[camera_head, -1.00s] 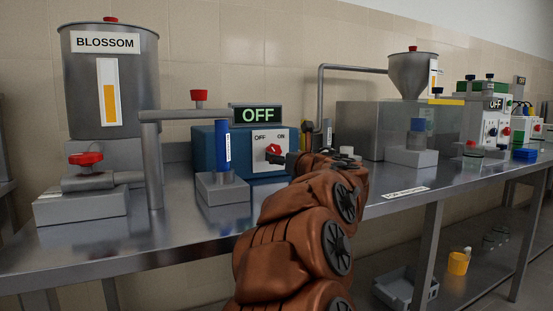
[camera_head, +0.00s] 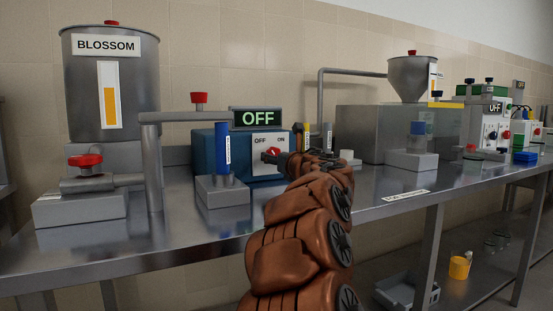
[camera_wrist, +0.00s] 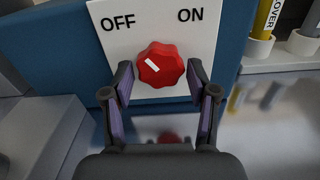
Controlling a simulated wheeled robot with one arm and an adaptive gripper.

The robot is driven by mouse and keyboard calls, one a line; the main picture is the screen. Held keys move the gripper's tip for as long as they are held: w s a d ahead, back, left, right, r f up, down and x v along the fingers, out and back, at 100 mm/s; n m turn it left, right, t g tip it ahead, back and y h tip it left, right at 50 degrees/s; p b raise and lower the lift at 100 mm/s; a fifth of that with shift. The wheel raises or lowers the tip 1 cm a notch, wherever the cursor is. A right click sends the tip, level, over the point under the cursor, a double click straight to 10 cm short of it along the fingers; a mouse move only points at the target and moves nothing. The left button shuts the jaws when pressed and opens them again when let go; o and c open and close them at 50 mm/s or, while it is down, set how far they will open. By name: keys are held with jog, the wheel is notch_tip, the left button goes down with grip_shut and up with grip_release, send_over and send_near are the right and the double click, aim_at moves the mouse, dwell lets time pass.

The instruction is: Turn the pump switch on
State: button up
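The pump switch is a red ridged knob (camera_wrist: 160,65) on a white plate (camera_wrist: 115,50) marked OFF at left and ON at right. Its white mark slants up and left, toward OFF. In the head view the knob (camera_head: 272,152) shows just left of my gripper (camera_head: 268,157), on the front of the blue pump box (camera_head: 206,150). The display (camera_head: 257,118) above reads OFF. In the wrist view my gripper (camera_wrist: 160,88) is open, its fingers on either side of the lower part of the knob; I cannot tell whether they touch it.
A blue labelled cylinder on a grey block (camera_head: 222,190) stands left of the knob. The BLOSSOM tank (camera_head: 125,90) and a red-handled valve (camera_head: 85,161) are further left. A yellow-topped tube (camera_head: 307,135) stands close on the right. A steel hopper (camera_head: 412,77) is beyond.

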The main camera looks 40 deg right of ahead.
jog(key=c, duration=0.8)
jog(key=shift+m+p, duration=0.3)
jog(key=shift+p, duration=0.15)
jog(key=m+p, duration=0.2)
jog(key=p, duration=0.1)
jog(key=shift+a+r+m, duration=0.1)
jog(key=shift+r+m, duration=0.1)
jog(key=shift+m, duration=0.2)
jog(key=m+p, duration=0.3)
jog(key=shift+m, duration=0.3)
jog(key=m+p, duration=0.3)
jog(key=p, duration=0.1)
jog(key=shift+m, duration=0.3)
jog(key=shift+a+m+p, duration=0.1)
jog(key=shift+m+p, duration=1.25)
jog(key=shift+m, duration=0.25)
